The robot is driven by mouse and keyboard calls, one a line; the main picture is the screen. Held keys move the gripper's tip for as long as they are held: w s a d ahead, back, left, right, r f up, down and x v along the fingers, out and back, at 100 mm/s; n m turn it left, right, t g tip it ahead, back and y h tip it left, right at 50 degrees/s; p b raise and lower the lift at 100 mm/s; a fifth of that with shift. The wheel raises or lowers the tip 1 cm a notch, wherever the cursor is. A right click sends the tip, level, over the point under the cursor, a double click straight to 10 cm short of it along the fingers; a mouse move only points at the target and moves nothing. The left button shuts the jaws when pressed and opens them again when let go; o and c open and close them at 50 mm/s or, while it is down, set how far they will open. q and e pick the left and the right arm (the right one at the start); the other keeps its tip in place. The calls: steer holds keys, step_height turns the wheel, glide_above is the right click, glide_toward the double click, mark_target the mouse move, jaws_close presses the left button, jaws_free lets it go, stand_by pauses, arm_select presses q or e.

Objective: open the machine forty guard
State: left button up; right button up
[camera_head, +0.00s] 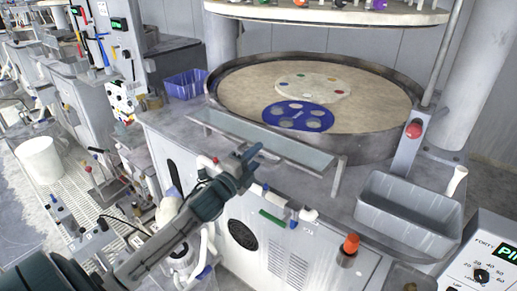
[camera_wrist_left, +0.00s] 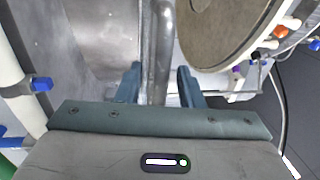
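The guard (camera_head: 270,142) is a long, pale, see-through panel lying along the front of the round polishing platen (camera_head: 365,100). My left gripper (camera_head: 252,153) is at the front edge of the guard, left of its middle. In the left wrist view the two blue-grey fingers (camera_wrist_left: 159,84) stand apart, with a grey metal bar (camera_wrist_left: 157,45) running between them. A gap shows on the right side of the bar; contact on the left is unclear. Whether the bar belongs to the guard is hard to tell. My right gripper is not in view.
A blue disc with holes (camera_head: 298,116) lies on the platen. A red button (camera_head: 413,131) and a grey tray (camera_head: 408,208) are at the right. An orange knob (camera_head: 351,243) stands on the front. A blue basket (camera_head: 185,84) sits at the left.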

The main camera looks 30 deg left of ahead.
arm_select(q)
steer(key=shift+w+r, duration=0.1)
steer(key=shift+w, duration=0.55)
steer(key=shift+d, duration=0.1)
